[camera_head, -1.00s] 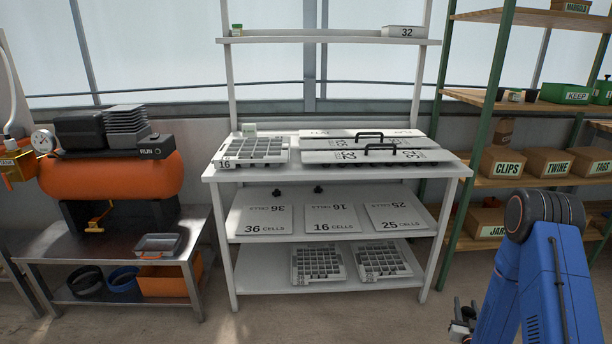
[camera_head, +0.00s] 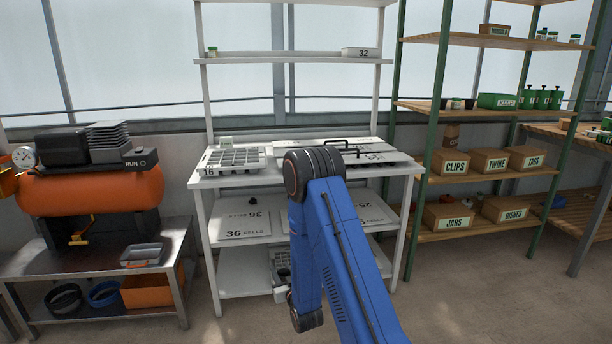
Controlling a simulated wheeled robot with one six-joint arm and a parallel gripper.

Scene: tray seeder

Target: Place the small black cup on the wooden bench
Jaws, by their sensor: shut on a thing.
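My gripper (camera_head: 281,293) is low in front of the white stand and mostly hidden behind my blue arm. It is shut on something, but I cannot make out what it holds. I see no cup in it clearly. Small dark pots (camera_head: 456,104) stand on a green-framed shelf to the right. They are too small to identify surely. The wooden bench (camera_head: 572,133) is at the far right edge, well apart from my gripper and only partly in view.
The white stand (camera_head: 407,171) holds trays and plates behind my arm. The wooden shelf (camera_head: 425,238) with boxes stands between it and the bench. A metal table (camera_head: 100,258) with an orange compressor (camera_head: 110,190) is at left. The floor at front right is clear.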

